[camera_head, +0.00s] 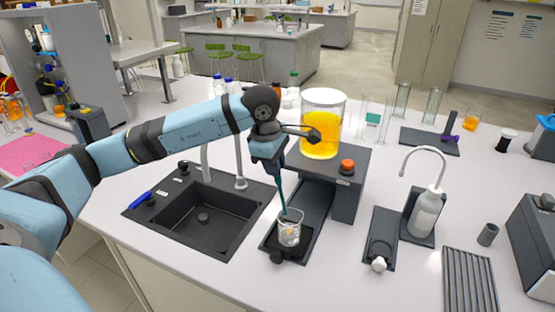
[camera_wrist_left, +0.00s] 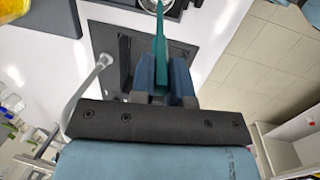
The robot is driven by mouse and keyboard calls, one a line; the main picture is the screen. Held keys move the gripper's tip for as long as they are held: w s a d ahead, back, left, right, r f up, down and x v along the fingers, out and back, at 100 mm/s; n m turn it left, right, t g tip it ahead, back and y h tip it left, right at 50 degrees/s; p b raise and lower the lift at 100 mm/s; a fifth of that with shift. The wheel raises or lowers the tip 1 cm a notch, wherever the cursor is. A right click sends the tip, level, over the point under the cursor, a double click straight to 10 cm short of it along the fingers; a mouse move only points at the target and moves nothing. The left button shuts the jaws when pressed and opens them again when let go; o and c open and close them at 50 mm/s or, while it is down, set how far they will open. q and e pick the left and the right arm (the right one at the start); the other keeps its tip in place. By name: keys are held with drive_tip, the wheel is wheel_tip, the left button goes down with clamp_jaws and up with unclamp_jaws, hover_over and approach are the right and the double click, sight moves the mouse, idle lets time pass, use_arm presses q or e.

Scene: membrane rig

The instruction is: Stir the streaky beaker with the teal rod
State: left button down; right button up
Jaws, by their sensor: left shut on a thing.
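My left gripper (camera_head: 272,160) is shut on the teal rod (camera_head: 280,190) and points down over the front of the bench. The rod hangs nearly upright, tilted a little. Its lower end reaches the mouth of a small clear beaker (camera_head: 289,234); I cannot tell how deep it goes. The beaker stands on a dark stand and holds a little pale orange content. In the left wrist view the rod (camera_wrist_left: 160,45) extends from between the fingers of the gripper (camera_wrist_left: 161,75) toward the beaker's rim (camera_wrist_left: 153,6) at the top edge. My right gripper is not in view.
A tall jar of orange liquid (camera_head: 321,145) stands on a dark box with an orange knob (camera_head: 347,166), close to the gripper. A black sink (camera_head: 204,217) lies left of the beaker. A wash bottle (camera_head: 426,212) stands to the right.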

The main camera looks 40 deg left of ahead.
sight(281, 195)
use_arm(q)
drive_tip(key=shift+s+f, duration=0.15)
drive_tip(key=shift+f, duration=0.4)
drive_tip(key=shift+f+b, duration=0.35)
drive_tip(key=shift+b, duration=0.2)
drive_tip(key=f+b, duration=0.1)
drive_tip(key=f, duration=0.1)
drive_tip(key=w+f+b, duration=0.1)
drive_tip(key=f+b, duration=0.1)
drive_tip(key=shift+d, duration=0.15)
drive_tip(key=f+b, duration=0.3)
drive_tip(key=shift+w+d+f, duration=0.1)
drive_tip(key=shift+w, duration=0.25)
drive_tip(key=shift+w+f+b, duration=0.2)
drive_tip(key=shift+f+b, duration=0.45)
drive_tip(key=shift+f, duration=0.1)
drive_tip(key=shift+d, duration=0.15)
